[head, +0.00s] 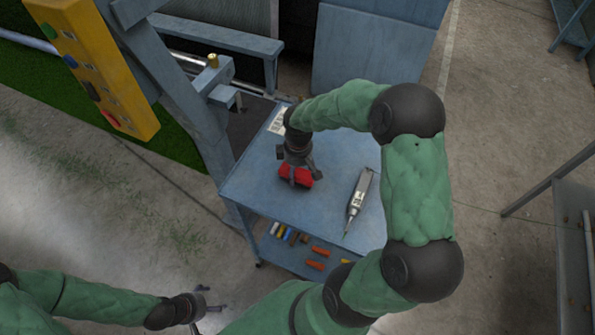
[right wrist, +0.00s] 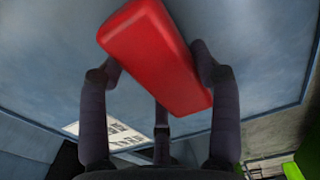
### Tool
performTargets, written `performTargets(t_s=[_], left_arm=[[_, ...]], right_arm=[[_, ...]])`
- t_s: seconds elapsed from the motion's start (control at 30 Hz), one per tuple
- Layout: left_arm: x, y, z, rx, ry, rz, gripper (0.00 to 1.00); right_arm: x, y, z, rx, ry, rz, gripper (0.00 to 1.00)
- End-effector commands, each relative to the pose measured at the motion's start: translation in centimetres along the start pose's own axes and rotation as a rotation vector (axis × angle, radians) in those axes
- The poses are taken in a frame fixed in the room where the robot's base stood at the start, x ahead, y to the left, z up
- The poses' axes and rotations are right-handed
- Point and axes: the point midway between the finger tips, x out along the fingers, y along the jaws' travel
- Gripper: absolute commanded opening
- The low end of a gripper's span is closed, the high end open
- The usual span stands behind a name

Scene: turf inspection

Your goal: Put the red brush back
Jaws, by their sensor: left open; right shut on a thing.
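The red brush (head: 295,176) is a red block at the blue table's top (head: 262,200), left of its middle. In the right wrist view the red brush (right wrist: 155,52) lies between the fingers of my right gripper (right wrist: 160,75). My right gripper (head: 299,166) is shut on it from above. I cannot tell whether the brush touches the table or hangs just over it. My left gripper (head: 208,302) is open and empty at the lower left, over the floor and away from the table. The brush's underside is hidden.
A grey pen-like tool (head: 360,196) lies on the table to the right of the brush. A printed paper (head: 279,121) lies at the table's back left. A lower shelf holds several coloured items (head: 318,252). A yellow control box (head: 92,62) hangs at the upper left.

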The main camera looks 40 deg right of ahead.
Motion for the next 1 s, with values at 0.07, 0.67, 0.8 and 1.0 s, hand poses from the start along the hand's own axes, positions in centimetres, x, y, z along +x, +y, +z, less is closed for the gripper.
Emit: performTargets(t_s=[0.07, 0.67, 0.8, 1.0], left_arm=[[0.1, 0.0, 0.0, 0.0, 0.0, 0.0, 0.79], [0.1, 0.0, 0.0, 0.0, 0.0, 0.0, 0.79], [-0.1, 0.0, 0.0, 0.0, 0.0, 0.0, 0.79], [-0.8, 0.3, 0.0, 0.0, 0.0, 0.0, 0.79]], right_arm=[[0.2, 0.1, 0.0, 0.001, 0.001, 0.001, 0.35], [0.2, 0.0, 0.0, 0.001, 0.001, 0.001, 0.87], [-0.2, 0.1, -0.1, 0.001, 0.002, 0.002, 0.87], [-2.8, 0.1, -0.1, 0.001, 0.004, 0.004, 0.87]])
